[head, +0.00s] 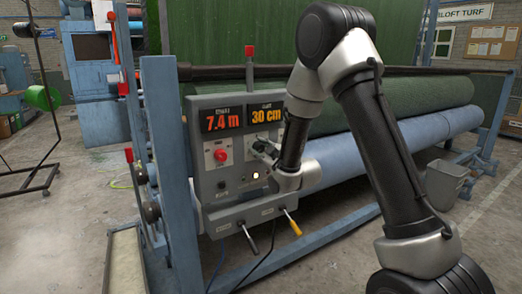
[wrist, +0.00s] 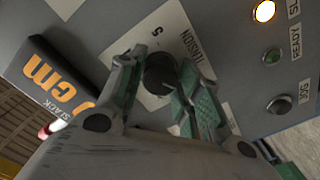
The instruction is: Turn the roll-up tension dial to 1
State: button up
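The tension dial (wrist: 160,73) is a round black knob on a white label plate (wrist: 150,28) in the wrist view. The plate reads "TENSION", and a "5" shows beside the knob. My gripper (wrist: 160,70) has one green-padded finger on each side of the knob, very close to it. I cannot tell whether both fingers press on it. The knob's pointer is not readable. In the head view my gripper (head: 264,148) is at the front of the grey control panel (head: 205,186), and the dial is hidden behind it.
The panel has displays reading 7.4 m (head: 221,119) and 30 cm (head: 266,115), a red knob (head: 221,155), and a lit lamp (wrist: 264,11) with buttons near it. Two levers (head: 291,222) hang below. A green turf roll (head: 400,104) lies behind.

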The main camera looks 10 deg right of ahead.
jog(key=shift+o, duration=1.3)
jog(key=v, duration=0.7)
jog(key=shift+s, duration=0.2)
